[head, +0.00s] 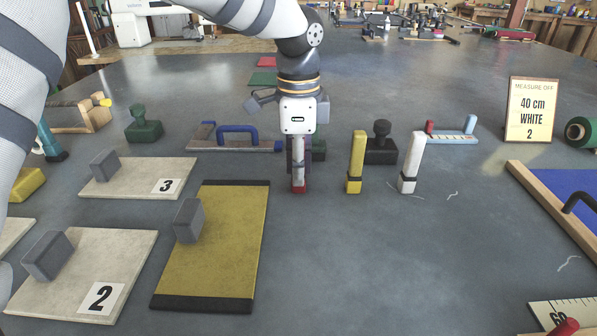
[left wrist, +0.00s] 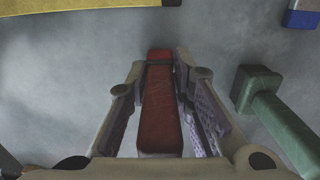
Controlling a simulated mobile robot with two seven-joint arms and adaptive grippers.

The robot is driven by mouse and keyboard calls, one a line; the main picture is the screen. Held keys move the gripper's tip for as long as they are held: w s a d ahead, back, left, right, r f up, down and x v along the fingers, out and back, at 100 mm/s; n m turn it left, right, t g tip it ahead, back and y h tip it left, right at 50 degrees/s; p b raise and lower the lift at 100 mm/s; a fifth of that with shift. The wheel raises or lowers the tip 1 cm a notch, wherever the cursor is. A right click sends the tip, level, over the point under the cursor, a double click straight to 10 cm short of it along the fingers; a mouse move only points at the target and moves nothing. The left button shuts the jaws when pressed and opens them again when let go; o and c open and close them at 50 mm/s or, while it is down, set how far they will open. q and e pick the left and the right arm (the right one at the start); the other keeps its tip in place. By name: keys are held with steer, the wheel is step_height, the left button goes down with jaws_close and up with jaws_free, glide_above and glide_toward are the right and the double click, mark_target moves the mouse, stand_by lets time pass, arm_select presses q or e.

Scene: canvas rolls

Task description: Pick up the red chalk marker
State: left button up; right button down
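The red chalk marker (head: 299,189) stands upright on the grey table in the head view, mostly hidden by my left gripper (head: 299,170). Only its lower end shows there clearly. In the left wrist view the red marker (left wrist: 160,112) lies lengthwise between the two fingers of my left gripper (left wrist: 159,72). The fingers are spread, one on each side, with narrow gaps to the marker. The gripper points down over it. My right gripper is not in view.
A yellow marker (head: 356,165) and a white marker (head: 412,165) stand to the right. A black stamp-like block (head: 381,150) stands behind them. A green-handled block (left wrist: 262,100) is close beside the gripper. A yellow canvas (head: 225,250) lies front left. The table front centre is clear.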

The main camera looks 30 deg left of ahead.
arm_select(q)
jaws_close()
step_height(320, 180, up, 3)
steer(key=shift+r, duration=0.2)
steer(key=s+d+r, duration=0.7)
steer(key=d+r, duration=0.2)
steer(key=d, duration=0.3)
steer(key=shift+r+p, duration=0.3)
steer(key=shift+p, duration=0.1)
steer(key=shift+d, duration=0.1)
